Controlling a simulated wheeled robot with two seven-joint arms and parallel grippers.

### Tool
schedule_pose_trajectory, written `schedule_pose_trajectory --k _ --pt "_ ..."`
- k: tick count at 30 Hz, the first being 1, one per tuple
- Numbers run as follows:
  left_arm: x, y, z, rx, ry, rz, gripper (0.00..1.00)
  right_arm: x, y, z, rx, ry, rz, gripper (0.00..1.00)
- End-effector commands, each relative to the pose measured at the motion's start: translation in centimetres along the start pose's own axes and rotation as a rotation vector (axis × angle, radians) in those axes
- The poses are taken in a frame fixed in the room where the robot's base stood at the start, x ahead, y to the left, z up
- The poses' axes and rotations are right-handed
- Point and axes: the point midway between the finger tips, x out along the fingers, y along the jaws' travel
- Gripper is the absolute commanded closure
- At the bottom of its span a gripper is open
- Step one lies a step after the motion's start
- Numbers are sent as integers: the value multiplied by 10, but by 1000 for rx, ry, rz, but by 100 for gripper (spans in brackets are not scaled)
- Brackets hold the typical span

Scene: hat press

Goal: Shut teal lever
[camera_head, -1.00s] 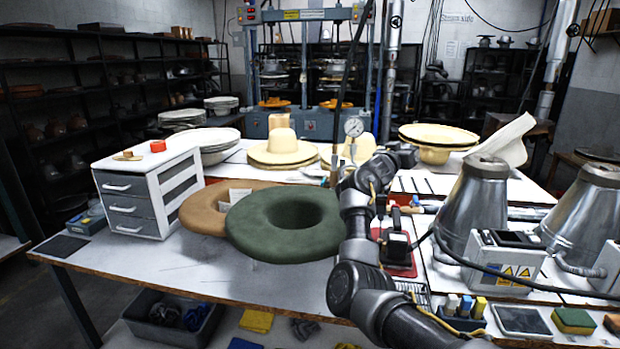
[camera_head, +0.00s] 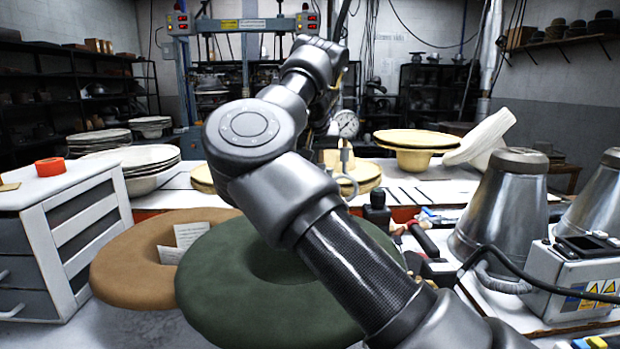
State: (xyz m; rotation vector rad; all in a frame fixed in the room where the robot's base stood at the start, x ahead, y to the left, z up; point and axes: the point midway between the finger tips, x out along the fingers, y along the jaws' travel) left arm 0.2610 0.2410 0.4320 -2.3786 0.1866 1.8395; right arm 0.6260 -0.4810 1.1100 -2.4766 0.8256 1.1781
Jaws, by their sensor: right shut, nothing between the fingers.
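My right arm comes in from the lower right and crosses the middle of the view. Its elbow is large and close. My right gripper (camera_head: 325,112) is at the far end of this arm, beside a pressure gauge (camera_head: 346,124), small and partly hidden by my arm links. It is shut and empty. I cannot make out a teal lever; my arm covers part of the area around the gauge. Whether the gripper touches anything there cannot be told. My left gripper is not in view.
A green ring cushion (camera_head: 235,290) and a brown one (camera_head: 130,265) lie on the table below my arm. A drawer unit (camera_head: 75,235) stands at left. Metal cones (camera_head: 505,205) and a control box (camera_head: 580,285) stand at right. Cream hats (camera_head: 415,150) lie behind.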

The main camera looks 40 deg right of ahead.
Motion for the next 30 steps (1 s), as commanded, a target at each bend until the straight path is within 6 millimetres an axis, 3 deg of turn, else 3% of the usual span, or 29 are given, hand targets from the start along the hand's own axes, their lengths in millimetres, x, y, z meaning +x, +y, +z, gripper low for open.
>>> schedule_pose_trajectory --k 15,21,30 --pt "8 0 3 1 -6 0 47 98 2 1 1 -3 4 100" --pt "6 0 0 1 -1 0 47 115 2 21 2 0 4 100" --pt "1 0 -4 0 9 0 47 122 3 29 2 0 5 100"
